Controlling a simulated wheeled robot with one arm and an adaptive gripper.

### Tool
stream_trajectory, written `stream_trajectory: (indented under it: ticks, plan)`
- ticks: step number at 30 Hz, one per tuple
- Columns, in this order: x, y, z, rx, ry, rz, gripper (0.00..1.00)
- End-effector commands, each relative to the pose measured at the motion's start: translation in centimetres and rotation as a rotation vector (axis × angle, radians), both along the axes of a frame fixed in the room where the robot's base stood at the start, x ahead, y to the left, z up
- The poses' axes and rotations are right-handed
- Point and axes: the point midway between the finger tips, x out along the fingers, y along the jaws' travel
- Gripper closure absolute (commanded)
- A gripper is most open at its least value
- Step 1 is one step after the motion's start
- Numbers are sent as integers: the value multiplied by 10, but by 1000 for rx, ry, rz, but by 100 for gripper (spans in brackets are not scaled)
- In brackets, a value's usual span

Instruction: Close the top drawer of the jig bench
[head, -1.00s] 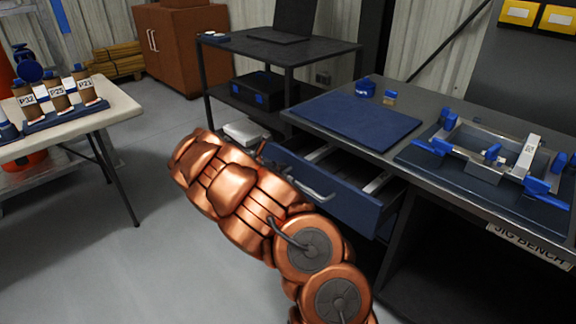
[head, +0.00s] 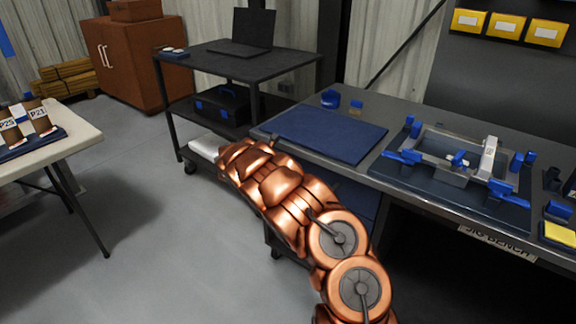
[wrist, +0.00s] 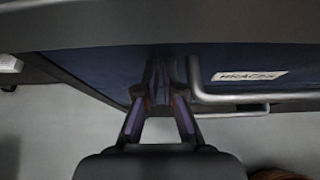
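The jig bench (head: 440,122) stands at the right, with its name plate on the front edge. The blue top drawer front (head: 350,195) shows only partly behind my arm, under the bench edge; no open drawer interior is visible. In the wrist view the drawer front (wrist: 110,72) runs close under the grey bench edge, with a pale label and a bar handle (wrist: 240,98). My gripper (wrist: 158,72) has its fingers together with nothing seen between them, at the drawer front just left of the handle. Contact cannot be told. The head view hides the fingers behind my arm.
A blue mat (head: 325,137) and a clamp fixture (head: 450,155) lie on the bench. A dark cart (head: 255,62) with a laptop stands behind, left of the bench. A pale table (head: 80,135) is at the left. Grey floor between is clear.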

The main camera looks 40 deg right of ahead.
Motion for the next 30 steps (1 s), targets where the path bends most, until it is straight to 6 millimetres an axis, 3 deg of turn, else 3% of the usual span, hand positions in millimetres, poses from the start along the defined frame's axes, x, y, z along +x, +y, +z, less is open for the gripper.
stream_trajectory:
  ticks: [14, 17, 23, 30]
  plan:
    - [-5, -9, 4, -4, -3, -13, 100]
    - [-6, 2, 5, -7, -2, -10, 100]
    - [-10, 44, 6, -6, -3, 3, 100]
    - [-21, 79, 27, -6, -4, 3, 100]
